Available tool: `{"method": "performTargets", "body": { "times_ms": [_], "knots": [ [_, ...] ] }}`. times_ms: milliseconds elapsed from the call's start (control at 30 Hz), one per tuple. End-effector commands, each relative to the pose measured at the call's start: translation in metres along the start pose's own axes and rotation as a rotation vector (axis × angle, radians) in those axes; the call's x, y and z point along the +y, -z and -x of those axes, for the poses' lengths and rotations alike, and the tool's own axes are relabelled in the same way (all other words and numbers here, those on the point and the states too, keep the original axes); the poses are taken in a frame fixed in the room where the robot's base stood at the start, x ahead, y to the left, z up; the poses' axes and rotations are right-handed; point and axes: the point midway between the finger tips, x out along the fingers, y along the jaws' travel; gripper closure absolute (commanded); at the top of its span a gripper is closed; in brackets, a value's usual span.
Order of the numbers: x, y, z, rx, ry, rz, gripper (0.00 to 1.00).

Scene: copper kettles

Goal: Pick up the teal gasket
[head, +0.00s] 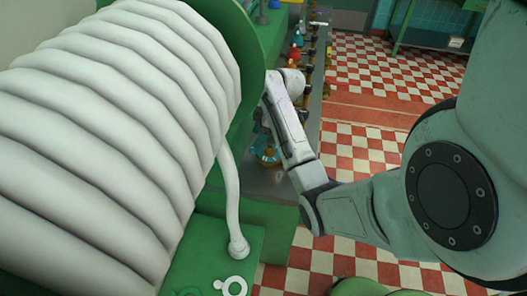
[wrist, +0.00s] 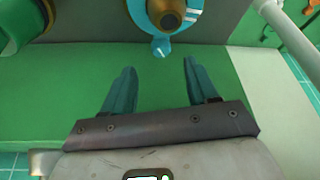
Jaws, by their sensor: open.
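The teal gasket (wrist: 181,27) shows at the top centre of the wrist view as a flat light-blue ring with a small tab pointing toward my gripper. It sits around a brass fitting (wrist: 166,8) with a dark centre, and the picture's top edge cuts it off. My gripper (wrist: 160,66) is open and empty, its two teal fingers apart below the ring. The tab lies between the fingertips' directions, a little beyond them. In the head view my arm reaches past the green housing, and I cannot make out the fingers. A small teal item (head: 268,152) shows beside the arm there; I cannot tell whether it is the gasket.
A large white ribbed cover (head: 110,130) and green housing (head: 251,60) fill the left of the head view. A white pipe (head: 230,190) curves down. A white ring (head: 232,286) lies on a green surface. In the wrist view a green cylinder (wrist: 20,25) stands left and a pale rod (wrist: 285,30) right.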

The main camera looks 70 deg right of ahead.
Motion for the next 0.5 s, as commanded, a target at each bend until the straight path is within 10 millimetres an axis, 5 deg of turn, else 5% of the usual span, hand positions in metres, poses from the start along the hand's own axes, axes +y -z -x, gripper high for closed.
{"method": "performTargets", "body": {
  "times_ms": [300, 500],
  "knots": [
    [-0.002, -0.004, -0.041, -0.002, 0.004, -0.001, 0.42],
    [-0.002, -0.004, -0.049, -0.001, 0.001, 0.0, 0.42]
  ]
}}
